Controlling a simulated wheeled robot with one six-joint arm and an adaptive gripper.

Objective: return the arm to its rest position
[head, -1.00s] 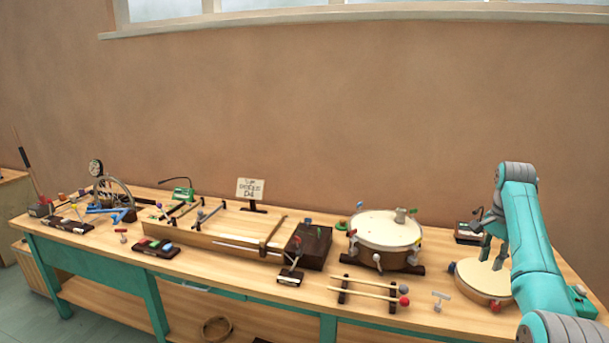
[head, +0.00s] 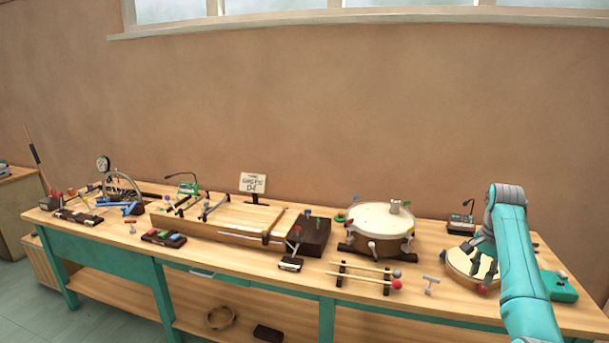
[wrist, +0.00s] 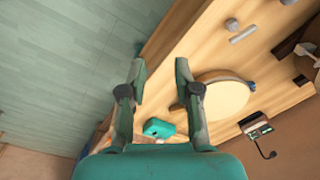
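My gripper (wrist: 160,70) is open and empty in the wrist view, its two fingers well apart with floor and table edge behind them. In the head view my teal arm is bent at the right end of the bench, and its dark fingers show in front of a round pale-topped drum (head: 458,264). The drum also shows in the wrist view (wrist: 222,98), to the right of the fingers. I cannot tell the exact height of the gripper above the bench.
The wooden bench (head: 420,306) holds a larger drum (head: 381,219), beaters on a rack (head: 366,282), a dark box (head: 310,236) and a long wooden instrument (head: 205,235). A green box (head: 558,287) is right of the arm. Open floor (wrist: 75,60) lies beside the bench.

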